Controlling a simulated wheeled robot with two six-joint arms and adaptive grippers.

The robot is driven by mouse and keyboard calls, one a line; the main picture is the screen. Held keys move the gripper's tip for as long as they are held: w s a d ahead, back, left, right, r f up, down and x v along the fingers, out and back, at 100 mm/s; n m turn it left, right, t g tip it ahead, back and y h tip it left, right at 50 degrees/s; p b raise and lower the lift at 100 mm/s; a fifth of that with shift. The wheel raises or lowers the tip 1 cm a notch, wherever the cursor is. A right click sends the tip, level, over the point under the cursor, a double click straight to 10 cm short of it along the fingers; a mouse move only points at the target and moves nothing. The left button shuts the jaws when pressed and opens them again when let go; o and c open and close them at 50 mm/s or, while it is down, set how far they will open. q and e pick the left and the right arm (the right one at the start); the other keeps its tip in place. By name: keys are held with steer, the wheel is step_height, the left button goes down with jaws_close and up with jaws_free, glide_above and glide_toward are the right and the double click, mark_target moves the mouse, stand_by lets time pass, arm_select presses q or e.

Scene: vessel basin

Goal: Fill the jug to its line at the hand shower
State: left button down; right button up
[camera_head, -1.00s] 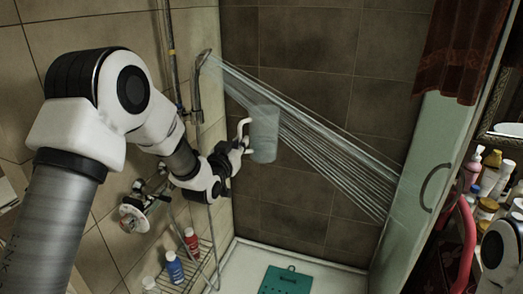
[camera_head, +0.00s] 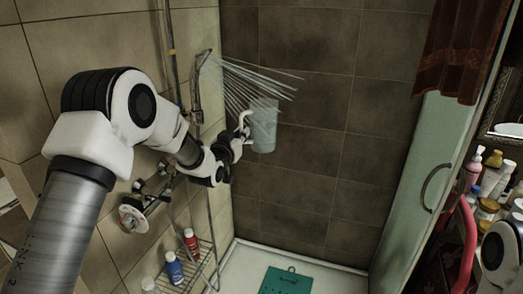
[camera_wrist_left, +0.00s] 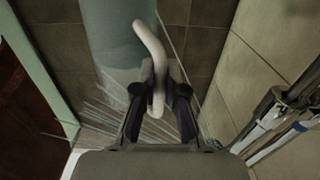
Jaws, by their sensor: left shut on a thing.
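The jug (camera_head: 264,132) is a pale blue-grey, see-through vessel with a white handle, held about upright in mid-air. My left gripper (camera_head: 241,138) is shut on its handle, on the jug's left side. In the left wrist view, the jug (camera_wrist_left: 112,45) is at the top and the gripper's fingers (camera_wrist_left: 157,95) close around the white handle. The hand shower (camera_head: 203,59) is on the wall fitting, up and left of the jug. Its spray (camera_head: 245,82) fans right and down; the lower streams reach the jug's top. The fill line and water level cannot be made out. My right gripper is out of view.
A wall valve (camera_head: 135,214) and a wire rack (camera_head: 198,265) with several bottles are at lower left. A teal mat (camera_head: 287,281) lies on the white tray floor. A pale door panel (camera_head: 412,190) and crowded bottles stand at right. The space below the jug is clear.

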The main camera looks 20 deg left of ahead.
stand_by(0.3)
arm_select(q)
steer(key=s+d+b, duration=0.3)
steer(key=s+d, duration=0.1)
steer(key=s, duration=0.8)
steer(key=shift+s, duration=0.25)
